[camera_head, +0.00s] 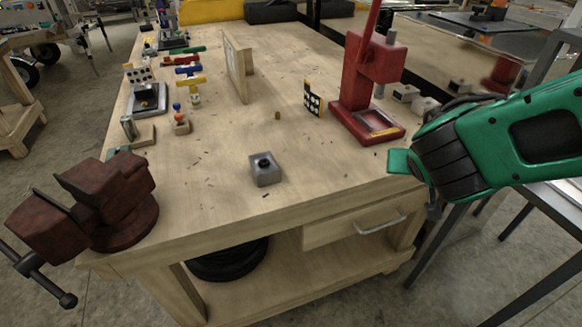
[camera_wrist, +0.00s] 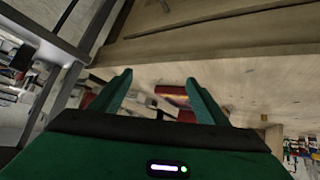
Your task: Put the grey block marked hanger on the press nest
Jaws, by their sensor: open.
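A grey block (camera_head: 265,169) with a dark round hole in its top sits on the wooden bench near the front edge; I cannot read any marking on it. A red press (camera_head: 375,62) stands at the bench's right side, and its base holds a framed, recessed nest (camera_head: 379,120) with nothing seen on it. My gripper (camera_head: 400,162) is at the bench's front right corner, right of the block and in front of the press. In the wrist view my gripper (camera_wrist: 160,92) is open and empty, with a red part, probably the press, beyond the fingers.
A dark red vise (camera_head: 110,200) is at the front left corner. A checkered plate (camera_head: 312,99) stands left of the press; more grey blocks (camera_head: 405,92) lie behind it. An upright wooden board (camera_head: 236,65) and small fixtures (camera_head: 148,98) are farther back. The bench middle is mostly clear.

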